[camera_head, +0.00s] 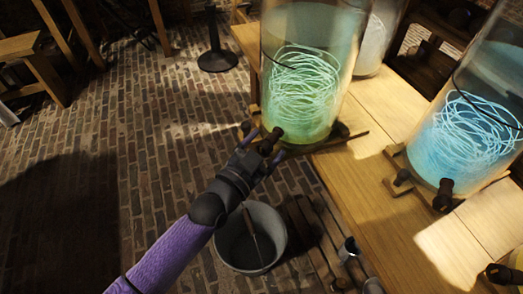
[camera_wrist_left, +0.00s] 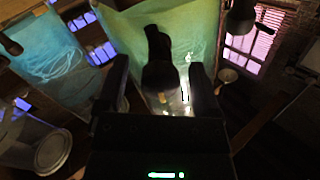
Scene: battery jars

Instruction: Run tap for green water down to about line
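The glass jar of green water (camera_head: 312,40) stands at the table's left edge, with pale coiled strands inside. A thin dark line (camera_head: 275,62) crosses its left side; I cannot clearly tell the water's level against it. Its dark tap (camera_head: 270,141) sticks out low at the front. My left gripper (camera_head: 264,148) is at this tap. In the left wrist view the tap (camera_wrist_left: 158,62) lies between the two spread fingers, with gaps showing at both sides. The green jar (camera_wrist_left: 195,30) is behind it. My right gripper is not in view.
A grey bucket (camera_head: 274,216) with a stick in it stands on the brick floor below the tap, beside a slatted wooden stand (camera_head: 312,232). A blue-water jar (camera_head: 470,140) with a tap (camera_head: 444,194) stands at right on the wooden table (camera_head: 378,103). Open floor lies at left.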

